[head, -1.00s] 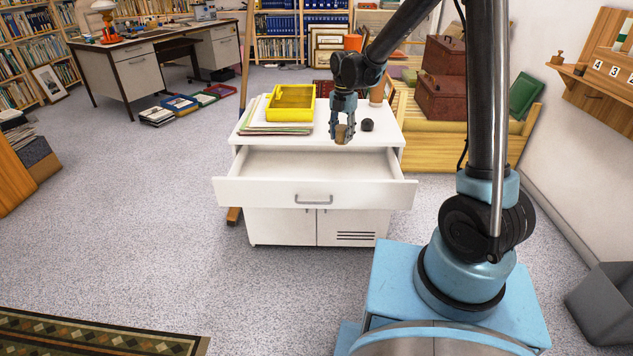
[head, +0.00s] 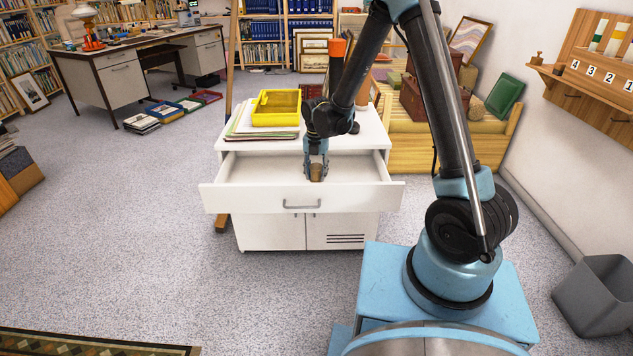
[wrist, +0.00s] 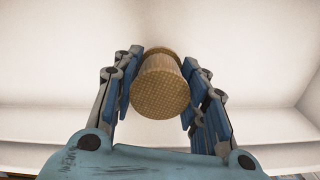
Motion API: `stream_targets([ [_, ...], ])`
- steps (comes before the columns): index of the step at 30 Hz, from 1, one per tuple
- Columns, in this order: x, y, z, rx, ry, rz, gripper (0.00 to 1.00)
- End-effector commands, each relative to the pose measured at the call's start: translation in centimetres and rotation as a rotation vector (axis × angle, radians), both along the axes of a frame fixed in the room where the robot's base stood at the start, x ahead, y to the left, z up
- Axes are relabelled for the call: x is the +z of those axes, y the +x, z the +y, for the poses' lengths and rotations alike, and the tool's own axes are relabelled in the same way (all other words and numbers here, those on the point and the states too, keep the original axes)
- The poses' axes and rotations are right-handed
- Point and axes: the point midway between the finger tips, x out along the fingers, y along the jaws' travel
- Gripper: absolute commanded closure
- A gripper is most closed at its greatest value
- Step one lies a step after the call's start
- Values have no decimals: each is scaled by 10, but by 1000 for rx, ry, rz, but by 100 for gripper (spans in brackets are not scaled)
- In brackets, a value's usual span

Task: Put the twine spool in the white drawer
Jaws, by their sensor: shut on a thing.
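The twine spool (head: 316,173) is tan, with a woven-looking end face, and sits between the fingers of my gripper (head: 316,172). In the wrist view the spool (wrist: 160,85) is between the two blue finger pads of my gripper (wrist: 160,95), which is shut on it. The white drawer (head: 250,199) is pulled out of the white cabinet and looks empty inside. My gripper points down over the open drawer, with the spool at or inside the drawer opening. Whether the spool touches the drawer floor cannot be told.
A yellow tray (head: 276,107) sits on papers (head: 240,124) on the cabinet top's left side. A dark round object on the top is partly hidden by my arm. A wooden bench (head: 440,147) with cases stands behind right.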

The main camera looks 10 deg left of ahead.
Motion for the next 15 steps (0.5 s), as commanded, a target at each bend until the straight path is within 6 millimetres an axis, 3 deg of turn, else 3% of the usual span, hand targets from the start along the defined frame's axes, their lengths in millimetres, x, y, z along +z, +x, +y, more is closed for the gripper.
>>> stream_targets([
  [9,-34,1,0,-1,0,0,86],
  [15,-38,0,-1,-1,0,0,86],
])
